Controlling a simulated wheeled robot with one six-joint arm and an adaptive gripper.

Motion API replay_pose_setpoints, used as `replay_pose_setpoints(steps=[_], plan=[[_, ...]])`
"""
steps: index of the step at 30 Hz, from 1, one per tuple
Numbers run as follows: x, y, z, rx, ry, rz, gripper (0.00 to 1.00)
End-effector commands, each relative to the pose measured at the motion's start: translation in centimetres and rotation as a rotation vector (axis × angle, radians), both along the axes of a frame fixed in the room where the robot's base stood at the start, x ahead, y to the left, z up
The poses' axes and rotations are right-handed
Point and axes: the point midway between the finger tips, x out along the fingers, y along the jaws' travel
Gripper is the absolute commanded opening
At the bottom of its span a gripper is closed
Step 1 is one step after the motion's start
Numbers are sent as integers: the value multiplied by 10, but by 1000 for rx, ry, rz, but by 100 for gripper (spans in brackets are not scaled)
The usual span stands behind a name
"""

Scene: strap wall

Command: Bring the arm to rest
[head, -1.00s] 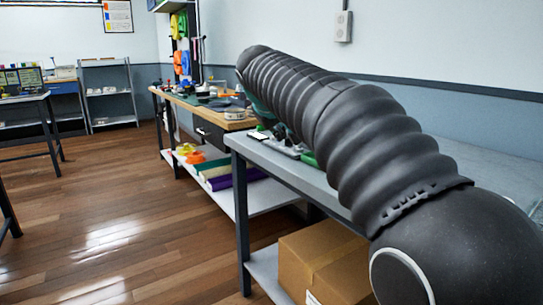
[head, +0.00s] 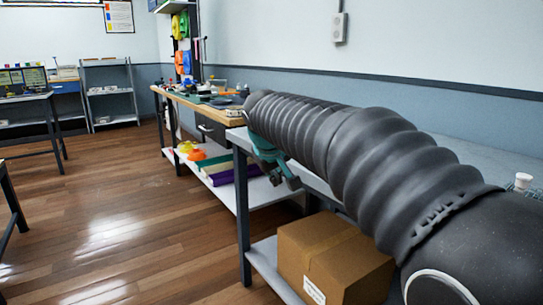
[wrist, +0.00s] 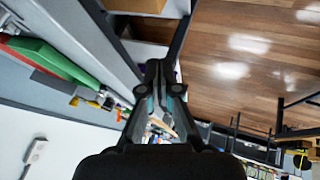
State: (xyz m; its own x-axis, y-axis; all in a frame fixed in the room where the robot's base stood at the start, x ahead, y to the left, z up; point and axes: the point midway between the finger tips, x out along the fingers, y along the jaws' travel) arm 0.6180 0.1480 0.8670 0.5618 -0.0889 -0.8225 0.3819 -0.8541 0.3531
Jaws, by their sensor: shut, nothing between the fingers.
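My arm (head: 370,165), in a dark ribbed sleeve, reaches from the lower right over the grey table towards the room's middle. My gripper (head: 290,182), with teal parts, hangs below the arm's far end, beside the table's front edge in the head view. In the wrist view my gripper (wrist: 160,78) has its fingers together, with nothing seen between them. The arm hides most of the grey tabletop in the head view.
A cardboard box (head: 335,257) sits on the grey table's lower shelf. A wooden bench (head: 180,98) with small items stands beyond. A green object (wrist: 55,62) lies on the tabletop in the wrist view. The wooden floor (head: 110,215) at left is clear.

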Motion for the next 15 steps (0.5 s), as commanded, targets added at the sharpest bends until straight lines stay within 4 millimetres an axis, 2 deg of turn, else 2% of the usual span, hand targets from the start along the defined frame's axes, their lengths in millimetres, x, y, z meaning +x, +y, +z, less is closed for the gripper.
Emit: replay_pose_setpoints(steps=[5,15], plan=[[-50,-23,-35,60,75,-41,0],[-194,-88,-109,219,188,-202,0]])
